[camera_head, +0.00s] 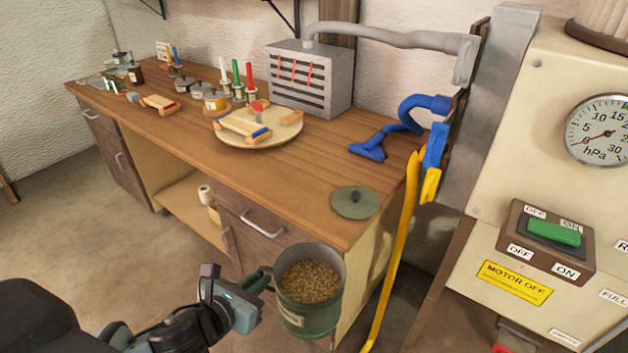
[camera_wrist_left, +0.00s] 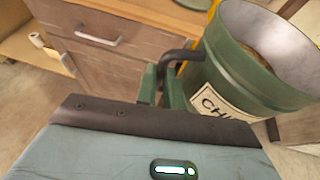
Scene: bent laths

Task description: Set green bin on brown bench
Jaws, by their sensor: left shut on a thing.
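The green bin (camera_head: 308,312) is a round metal pail with a pale label, filled with tan chips or shavings. My left gripper (camera_head: 262,281) is shut on the bin's dark side handle and holds it upright in front of the bench, below the top's height. The left wrist view shows the bin (camera_wrist_left: 235,75) at the right, with the gripper's fingers (camera_wrist_left: 162,85) at its handle. The brown bench (camera_head: 300,175) has a wooden top, with drawers and an open shelf below. My right gripper is not in view.
A round green lid (camera_head: 355,203) lies near the bench's front right corner. A round wooden board (camera_head: 258,140) with wooden parts and a grey slotted box (camera_head: 308,78) stand farther back. A yellow bent lath (camera_head: 397,255) hangs right of the bench. Bare wood lies around the lid.

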